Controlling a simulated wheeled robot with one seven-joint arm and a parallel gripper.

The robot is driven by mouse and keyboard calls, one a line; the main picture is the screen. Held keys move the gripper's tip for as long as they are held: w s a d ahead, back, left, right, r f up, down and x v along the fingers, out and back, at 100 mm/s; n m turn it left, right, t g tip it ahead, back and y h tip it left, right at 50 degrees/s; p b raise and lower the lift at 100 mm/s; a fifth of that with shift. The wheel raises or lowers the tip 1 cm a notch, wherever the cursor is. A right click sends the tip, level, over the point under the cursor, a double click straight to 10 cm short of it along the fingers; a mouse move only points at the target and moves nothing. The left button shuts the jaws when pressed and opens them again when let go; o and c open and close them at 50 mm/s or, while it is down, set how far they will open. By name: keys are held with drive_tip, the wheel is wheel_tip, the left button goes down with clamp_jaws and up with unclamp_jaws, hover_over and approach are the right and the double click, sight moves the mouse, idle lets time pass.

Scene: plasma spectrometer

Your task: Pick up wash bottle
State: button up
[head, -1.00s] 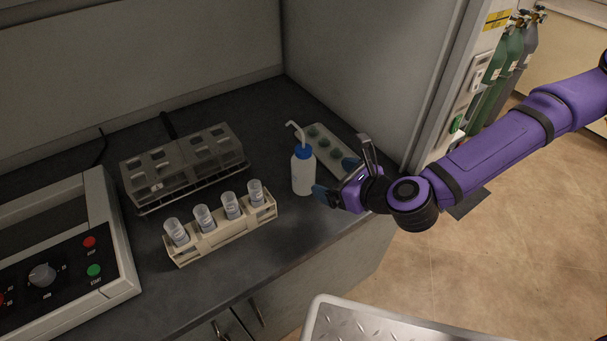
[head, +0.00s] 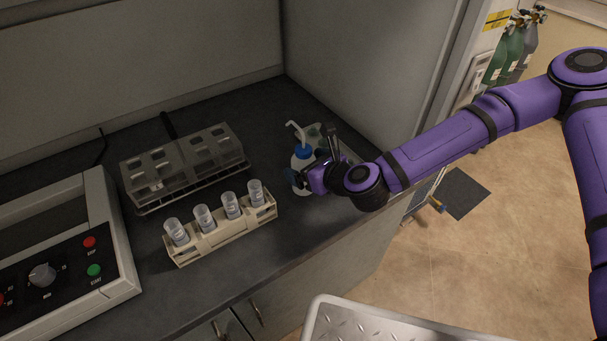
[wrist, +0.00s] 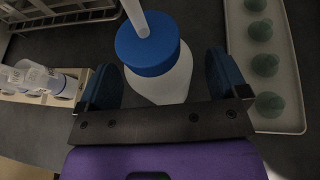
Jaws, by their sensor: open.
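The wash bottle (head: 302,162) stands upright on the dark bench, white with a blue cap and a bent white spout. My gripper (head: 307,176) is at the bottle from the right and hides part of its lower body. In the wrist view the bottle's blue cap (wrist: 147,45) and white shoulder lie between the two blue fingers of my open gripper (wrist: 164,80). A gap shows between the bottle and each finger there.
A beige rack (head: 221,238) with several labelled cups stands left of the bottle, with a grey rack (head: 186,168) behind it. A white tray with green pieces (wrist: 292,60) lies close on the right. A wall (head: 350,70) rises behind the tray.

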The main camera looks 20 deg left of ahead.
drive_tip(key=shift+w+a+f, duration=0.25)
drive_tip(key=shift+w+a, duration=0.1)
drive_tip(key=shift+a, duration=0.15)
drive_tip(key=c, duration=0.7)
drive_tip(key=shift+r, duration=0.1)
